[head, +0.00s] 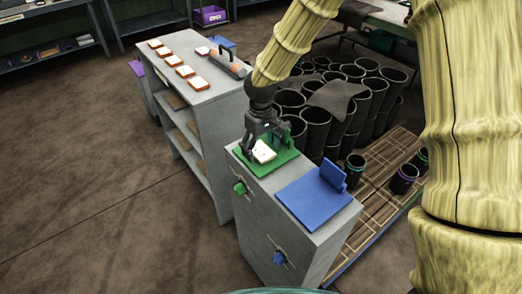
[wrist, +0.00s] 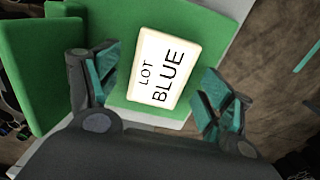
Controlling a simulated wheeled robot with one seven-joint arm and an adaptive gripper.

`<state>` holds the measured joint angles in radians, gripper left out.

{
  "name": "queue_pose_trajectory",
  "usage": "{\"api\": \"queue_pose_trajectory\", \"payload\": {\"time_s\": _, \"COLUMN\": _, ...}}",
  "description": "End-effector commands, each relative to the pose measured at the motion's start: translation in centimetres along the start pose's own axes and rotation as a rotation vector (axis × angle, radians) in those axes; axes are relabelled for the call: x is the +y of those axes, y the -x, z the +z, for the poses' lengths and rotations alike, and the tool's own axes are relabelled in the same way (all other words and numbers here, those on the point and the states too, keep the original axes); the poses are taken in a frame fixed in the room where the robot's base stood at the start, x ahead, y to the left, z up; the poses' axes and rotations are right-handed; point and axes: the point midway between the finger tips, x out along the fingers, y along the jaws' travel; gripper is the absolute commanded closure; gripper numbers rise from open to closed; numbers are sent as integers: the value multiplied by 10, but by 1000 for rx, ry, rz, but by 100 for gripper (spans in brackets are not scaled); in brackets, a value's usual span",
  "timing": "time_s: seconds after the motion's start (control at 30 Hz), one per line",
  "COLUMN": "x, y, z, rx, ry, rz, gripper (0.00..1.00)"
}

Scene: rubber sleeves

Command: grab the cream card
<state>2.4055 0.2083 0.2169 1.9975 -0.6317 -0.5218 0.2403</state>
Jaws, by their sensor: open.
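The cream card (wrist: 160,66) reads "LOT BLUE" in black and lies on a green pad in the wrist view. In the head view the card (head: 264,152) shows on the green holder (head: 279,163) on top of a grey cabinet. My gripper (wrist: 160,95) is open, with one teal-padded finger on each side of the card and a gap to both. In the head view my gripper (head: 264,145) is right over the card and hides part of it and of the holder. I cannot tell how high the fingertips are above the pad.
A blue holder (head: 305,204) with an upright plate stands beside the green one on the grey cabinet (head: 300,245). A grey shelf (head: 205,98) with several orange-edged cards stands to the left. Black sleeves (head: 345,113) crowd behind. Brown floor is open at left.

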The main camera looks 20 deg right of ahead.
Motion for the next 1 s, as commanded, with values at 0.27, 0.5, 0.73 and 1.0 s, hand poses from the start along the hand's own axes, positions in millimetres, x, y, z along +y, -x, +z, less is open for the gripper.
{"api": "queue_pose_trajectory", "payload": {"time_s": 0.27, "x": 0, "y": -2, "z": 0, "rx": 0, "ry": -1, "rz": 0, "gripper": 20}}
{"api": "queue_pose_trajectory", "payload": {"time_s": 0.5, "x": 0, "y": -2, "z": 0, "rx": 0, "ry": -1, "rz": 0, "gripper": 62}}
{"api": "queue_pose_trajectory", "payload": {"time_s": 0.73, "x": 0, "y": -2, "z": 0, "rx": 0, "ry": -1, "rz": 0, "gripper": 69}}
{"api": "queue_pose_trajectory", "payload": {"time_s": 1.0, "x": 0, "y": 5, "z": -1, "rx": 2, "ry": -2, "rz": 1, "gripper": 69}}
